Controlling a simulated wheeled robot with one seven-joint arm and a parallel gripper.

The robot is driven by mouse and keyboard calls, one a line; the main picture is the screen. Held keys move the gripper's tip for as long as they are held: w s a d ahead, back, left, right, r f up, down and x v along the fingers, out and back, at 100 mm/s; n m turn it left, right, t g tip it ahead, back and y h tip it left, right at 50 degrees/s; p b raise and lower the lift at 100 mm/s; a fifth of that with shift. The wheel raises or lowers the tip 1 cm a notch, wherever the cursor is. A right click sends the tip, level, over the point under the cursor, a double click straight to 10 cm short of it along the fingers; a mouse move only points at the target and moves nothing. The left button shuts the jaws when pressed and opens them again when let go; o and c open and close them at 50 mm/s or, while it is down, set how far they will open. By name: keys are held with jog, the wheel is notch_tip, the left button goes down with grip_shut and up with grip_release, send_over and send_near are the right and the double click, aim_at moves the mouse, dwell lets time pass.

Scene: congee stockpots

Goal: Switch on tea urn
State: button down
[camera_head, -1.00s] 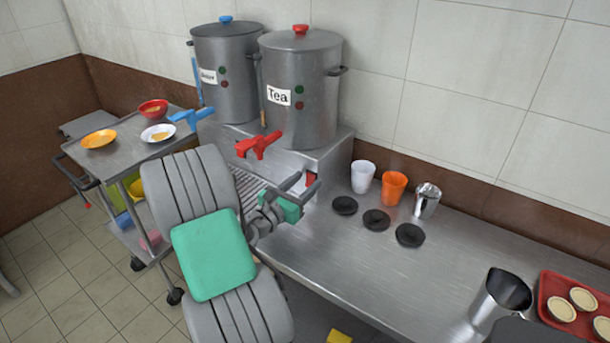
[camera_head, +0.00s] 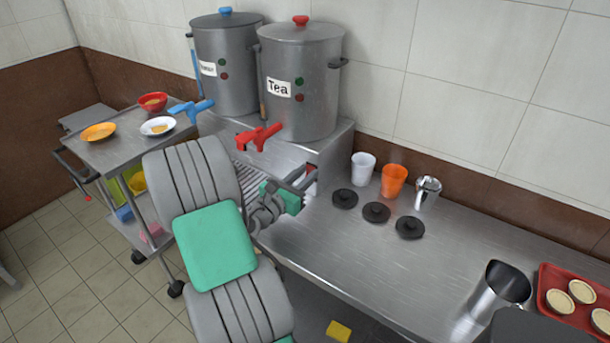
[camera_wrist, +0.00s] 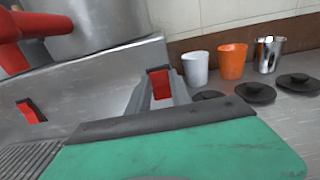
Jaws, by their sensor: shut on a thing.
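The tea urn (camera_head: 300,110) is a steel pot with a red lid knob, a "Tea" label and a red tap (camera_head: 259,137). It stands upright on a raised steel stand (camera_head: 335,150). A red switch (camera_wrist: 160,83) shows between my grey fingers at the right end of the stand's front in the wrist view. My gripper (camera_head: 306,178) is at that switch and shut on it, with the fingers on either side. The fingers partly cover the switch, and its on or off position cannot be told. Green and red lamps (camera_head: 299,90) sit beside the label.
A second urn (camera_head: 226,75) with a blue tap (camera_head: 190,111) stands at left. Another red switch (camera_wrist: 31,111) is farther left on the stand. White (camera_head: 362,168) and orange cups (camera_head: 394,181), a metal cup (camera_head: 427,192) and black lids (camera_head: 376,212) stand right of my gripper. A cart (camera_head: 110,155) is left.

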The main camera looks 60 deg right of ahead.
jog(key=shift+f+b, duration=0.3)
jog(key=shift+b, duration=0.5)
jog(key=b, duration=0.4)
jog(key=shift+f+h, duration=0.3)
jog(key=shift+h, duration=0.1)
jog(key=b, duration=0.4)
jog(key=shift+h, duration=0.3)
jog(key=h+b, duration=0.1)
jog(key=b, duration=0.5)
jog(key=shift+w+f, duration=0.1)
jog(key=shift+f, duration=0.05)
jog(key=shift+b, duration=1.55)
jog(key=shift+a+r+h, duration=0.1)
jog(key=shift+r+h, duration=0.2)
jog(key=shift+r, duration=0.25)
